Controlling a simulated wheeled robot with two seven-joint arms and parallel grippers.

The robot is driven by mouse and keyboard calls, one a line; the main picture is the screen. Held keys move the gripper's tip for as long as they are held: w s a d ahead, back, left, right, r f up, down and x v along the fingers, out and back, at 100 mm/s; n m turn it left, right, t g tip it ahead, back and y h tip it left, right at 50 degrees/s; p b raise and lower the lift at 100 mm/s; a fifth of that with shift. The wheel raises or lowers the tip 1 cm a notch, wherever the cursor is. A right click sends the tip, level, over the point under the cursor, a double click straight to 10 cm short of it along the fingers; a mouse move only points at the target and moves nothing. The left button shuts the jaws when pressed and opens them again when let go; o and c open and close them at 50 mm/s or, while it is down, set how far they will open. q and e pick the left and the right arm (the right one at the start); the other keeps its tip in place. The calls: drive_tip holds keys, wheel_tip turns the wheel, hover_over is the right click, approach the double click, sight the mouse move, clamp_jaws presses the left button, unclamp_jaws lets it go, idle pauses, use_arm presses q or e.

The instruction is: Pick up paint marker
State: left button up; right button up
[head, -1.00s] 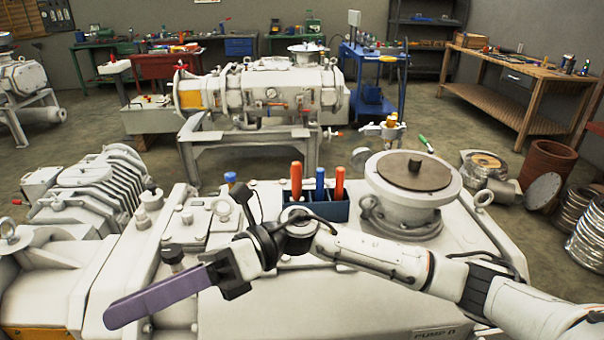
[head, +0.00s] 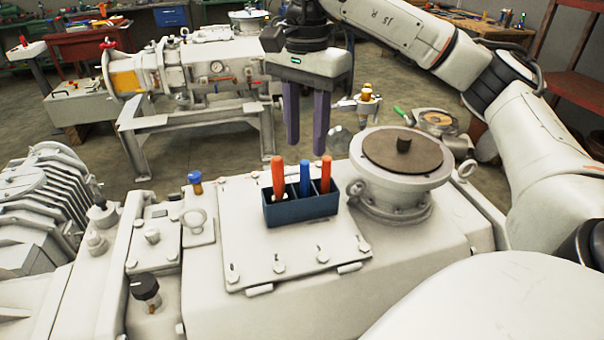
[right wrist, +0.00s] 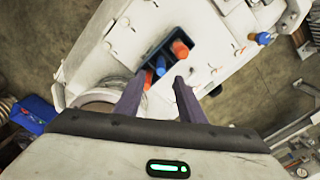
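A dark blue holder (head: 302,207) sits on the white pump housing with three upright marker-like sticks in it. The left one is orange (head: 278,176), the middle one blue (head: 305,178), the right one orange (head: 326,174). I cannot tell which is the paint marker. My right gripper (head: 306,148) hangs with its purple fingers pointing down, apart and empty, above and behind the holder. In the right wrist view the holder (right wrist: 168,57) shows beyond the open fingers (right wrist: 159,77); the blue stick (right wrist: 161,66) shows between the tips. My left gripper is out of view.
A round flange with a brown disc (head: 408,152) stands right of the holder. A small blue-capped fitting (head: 195,181), lifting eyes and a black knob (head: 145,287) rise from the housing on the left. Another pump (head: 200,72) stands behind. The flat plate before the holder is clear.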

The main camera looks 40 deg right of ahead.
sight(305, 162)
wheel_tip(305, 162, down, 7)
drive_tip(key=shift+r+p, duration=0.2)
drive_tip(key=shift+p, duration=0.1)
drive_tip(key=shift+c, duration=0.2)
clamp_jaws()
